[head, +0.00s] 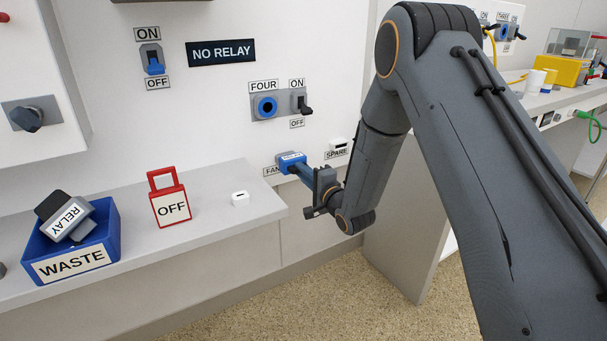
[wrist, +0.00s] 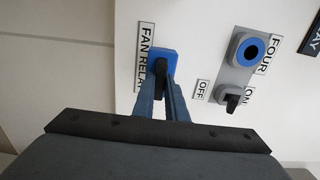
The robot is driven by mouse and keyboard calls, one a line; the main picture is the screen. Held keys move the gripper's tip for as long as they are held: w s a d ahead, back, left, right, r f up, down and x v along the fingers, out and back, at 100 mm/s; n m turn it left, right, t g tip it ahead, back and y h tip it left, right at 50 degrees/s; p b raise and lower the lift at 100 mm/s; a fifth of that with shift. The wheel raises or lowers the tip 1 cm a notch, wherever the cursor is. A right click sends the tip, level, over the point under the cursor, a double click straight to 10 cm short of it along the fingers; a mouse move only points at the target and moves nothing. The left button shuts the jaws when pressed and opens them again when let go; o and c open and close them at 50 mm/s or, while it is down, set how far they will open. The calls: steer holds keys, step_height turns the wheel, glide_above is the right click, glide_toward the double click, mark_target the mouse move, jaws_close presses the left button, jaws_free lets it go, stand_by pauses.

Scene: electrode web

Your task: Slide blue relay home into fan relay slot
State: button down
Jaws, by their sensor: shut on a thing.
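The blue relay (head: 291,157) with a pale label on top is at the wall, beside the label beginning "FAN" (head: 271,171). In the wrist view the blue relay (wrist: 170,54) sits directly beside the "FAN RELAY" label (wrist: 145,55). My gripper (head: 301,169) is shut on the blue relay, its two fingers meeting at the relay in the wrist view (wrist: 160,75). The fan relay slot is hidden behind the relay. How deep the relay sits, or whether a gap is left, I cannot tell.
Right of the relay is a slot labelled SPARE (head: 338,146). Above are the FOUR socket (head: 265,105) and a switch (head: 299,102). The shelf (head: 215,206) below holds a red OFF tag (head: 169,197), a small white block (head: 240,199) and a WASTE bin (head: 76,262) with a grey relay (head: 67,217).

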steer(key=shift+w+a, duration=0.2)
steer(key=shift+w, duration=0.05)
steer(key=c, duration=1.7)
jaws_free()
steer(key=p+v, duration=0.1)
steer(key=v, duration=0.6)
steer(key=shift+s+d, duration=0.2)
steer(key=shift+s, duration=0.1)
